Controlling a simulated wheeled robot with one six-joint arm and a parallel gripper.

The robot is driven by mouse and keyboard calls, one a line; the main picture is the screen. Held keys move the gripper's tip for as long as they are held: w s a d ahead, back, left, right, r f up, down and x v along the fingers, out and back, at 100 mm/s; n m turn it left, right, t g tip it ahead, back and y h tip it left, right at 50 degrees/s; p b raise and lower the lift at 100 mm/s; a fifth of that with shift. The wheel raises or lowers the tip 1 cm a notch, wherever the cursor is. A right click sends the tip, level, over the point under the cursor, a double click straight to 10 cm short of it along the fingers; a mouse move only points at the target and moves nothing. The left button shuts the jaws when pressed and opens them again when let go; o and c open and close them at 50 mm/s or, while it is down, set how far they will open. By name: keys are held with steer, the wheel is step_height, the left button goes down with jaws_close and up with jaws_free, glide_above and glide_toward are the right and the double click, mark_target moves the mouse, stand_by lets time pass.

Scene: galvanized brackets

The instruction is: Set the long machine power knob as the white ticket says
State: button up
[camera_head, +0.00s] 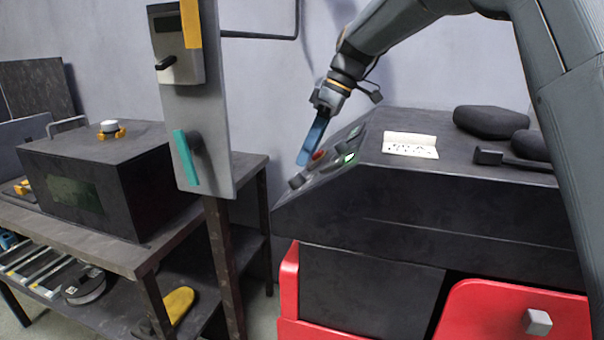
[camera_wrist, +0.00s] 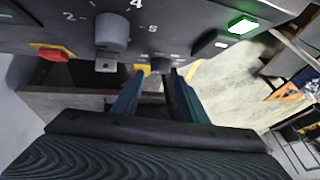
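The white ticket (camera_head: 410,144) lies on top of the long dark machine (camera_head: 420,205); its writing is too small to read. In the wrist view, a large grey knob (camera_wrist: 112,32) on the control panel has a dial with 2, 4 and 5 legible. A smaller dark knob (camera_wrist: 162,65) sits right of it, by my fingertips. I cannot tell which knob is the power knob. My gripper (camera_head: 303,163) is over the sloped panel; in the wrist view its blue fingers (camera_wrist: 156,76) are apart with nothing held. Contact with the smaller knob cannot be told.
A post with a teal lever (camera_head: 185,158) stands left of the machine. Dark pads (camera_head: 490,122) lie on the machine's top right.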

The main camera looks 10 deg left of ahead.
mark_target(297, 181)
steer(key=shift+p+x, duration=0.35)
steer(key=shift+x, duration=2.4)
steer(key=c, duration=0.7)
